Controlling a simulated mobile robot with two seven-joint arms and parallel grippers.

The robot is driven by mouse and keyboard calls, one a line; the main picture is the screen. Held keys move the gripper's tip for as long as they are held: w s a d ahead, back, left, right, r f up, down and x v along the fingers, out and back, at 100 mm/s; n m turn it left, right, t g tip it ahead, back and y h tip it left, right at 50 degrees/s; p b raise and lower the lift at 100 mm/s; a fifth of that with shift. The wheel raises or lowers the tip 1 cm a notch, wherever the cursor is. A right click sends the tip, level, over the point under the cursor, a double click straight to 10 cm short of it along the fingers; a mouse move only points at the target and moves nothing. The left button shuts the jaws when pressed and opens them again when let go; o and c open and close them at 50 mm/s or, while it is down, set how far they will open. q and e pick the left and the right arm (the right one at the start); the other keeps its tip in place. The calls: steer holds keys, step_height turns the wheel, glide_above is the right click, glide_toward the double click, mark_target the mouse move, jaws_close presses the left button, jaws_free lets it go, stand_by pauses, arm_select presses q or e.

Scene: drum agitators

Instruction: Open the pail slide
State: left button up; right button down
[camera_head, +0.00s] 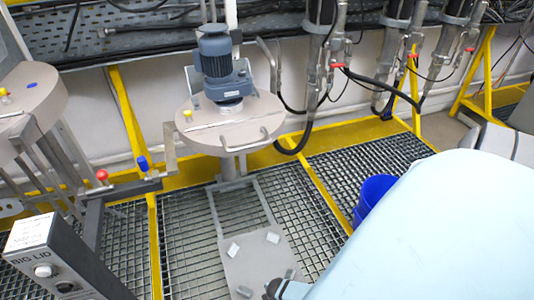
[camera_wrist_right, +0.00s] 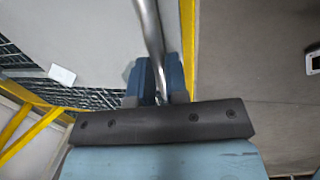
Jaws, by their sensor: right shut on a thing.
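The pail slide (camera_head: 262,262) is a flat grey plate with several small light pads, set on rails (camera_head: 238,208) over the floor grating in the head view. My right gripper (camera_wrist_right: 159,82) has its blue fingers closed around a bare metal rod (camera_wrist_right: 150,28) in the right wrist view. The rod appears to be a handle, and a grey plate surface lies behind it. In the head view my light blue right arm covers the lower right, and the gripper's hold is mostly hidden at the bottom edge. My left gripper is in neither view.
A round lid with a blue-grey motor (camera_head: 220,65) stands behind the slide. A blue pail (camera_head: 372,192) is partly hidden by my right arm. A control box marked BIG LID (camera_head: 45,262) stands at lower left. Yellow frame bars (camera_head: 328,195) border the grating.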

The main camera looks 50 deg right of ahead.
arm_select(q)
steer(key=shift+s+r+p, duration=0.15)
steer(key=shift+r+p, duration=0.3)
steer(key=shift+p, duration=0.3)
arm_select(e)
steer(key=s+a, duration=0.3)
steer(key=s, duration=0.2)
steer(key=shift+s, duration=0.35)
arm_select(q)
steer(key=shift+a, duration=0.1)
arm_select(e)
steer(key=c, duration=1.1)
jaws_free()
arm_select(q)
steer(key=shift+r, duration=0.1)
arm_select(e)
steer(key=shift+r, duration=0.1)
